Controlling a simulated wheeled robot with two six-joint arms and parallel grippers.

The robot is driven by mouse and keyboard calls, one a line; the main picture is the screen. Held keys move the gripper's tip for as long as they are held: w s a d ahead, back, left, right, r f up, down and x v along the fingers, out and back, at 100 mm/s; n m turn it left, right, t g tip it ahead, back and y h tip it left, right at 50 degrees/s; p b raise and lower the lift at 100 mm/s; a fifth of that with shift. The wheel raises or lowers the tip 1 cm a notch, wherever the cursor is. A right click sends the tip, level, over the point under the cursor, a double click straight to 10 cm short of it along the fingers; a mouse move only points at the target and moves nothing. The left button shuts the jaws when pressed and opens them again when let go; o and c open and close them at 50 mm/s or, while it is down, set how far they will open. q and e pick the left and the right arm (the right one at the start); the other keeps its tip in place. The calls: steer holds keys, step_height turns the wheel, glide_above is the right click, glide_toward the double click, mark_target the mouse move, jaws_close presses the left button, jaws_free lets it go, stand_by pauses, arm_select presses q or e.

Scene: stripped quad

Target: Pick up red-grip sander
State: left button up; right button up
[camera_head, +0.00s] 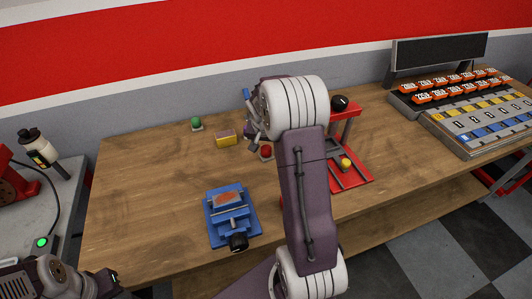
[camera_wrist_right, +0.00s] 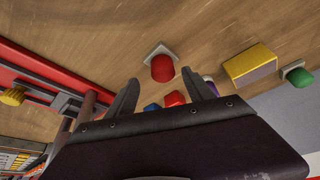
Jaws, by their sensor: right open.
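The red-grip sander (camera_head: 266,151) appears as a short red knob on a small light plate, on the wooden workbench (camera_head: 140,190). In the right wrist view its red grip (camera_wrist_right: 162,68) stands just beyond the fingertips. My right gripper (camera_head: 252,130) is beside it, partly hidden by my own arm. In the right wrist view my right gripper (camera_wrist_right: 160,80) is open, with nothing between its fingers. My left gripper (camera_head: 105,283) is low at the left edge, and its jaws do not show clearly.
A yellow block (camera_head: 226,139) and a green knob (camera_head: 196,123) lie left of the sander. A red stand (camera_head: 355,178) is to its right. A blue vise (camera_head: 230,215) sits nearer the front. Orange-labelled bins (camera_head: 455,85) are at the right. The bench's left part is clear.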

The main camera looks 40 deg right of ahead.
mark_target(266, 147)
steer(key=x, duration=0.4)
steer(key=shift+w+a+f, duration=0.15)
steer(key=shift+w+f, duration=0.15)
steer(key=shift+w, duration=0.05)
steer(key=shift+s+a+r, duration=0.1)
steer(key=shift+s+r, duration=0.1)
steer(key=c, duration=0.6)
jaws_close()
steer(key=shift+w+r, duration=0.1)
steer(key=shift+r, duration=0.25)
steer(key=r, duration=0.2)
steer(key=s+r, duration=0.1)
steer(key=r, duration=0.1)
steer(key=shift+d, duration=0.25)
steer(key=s+d+r, duration=0.3)
steer(key=s+r, duration=0.3)
steer(key=s, duration=0.4)
steer(key=shift+d, duration=0.15)
steer(key=shift+s+r, duration=0.1)
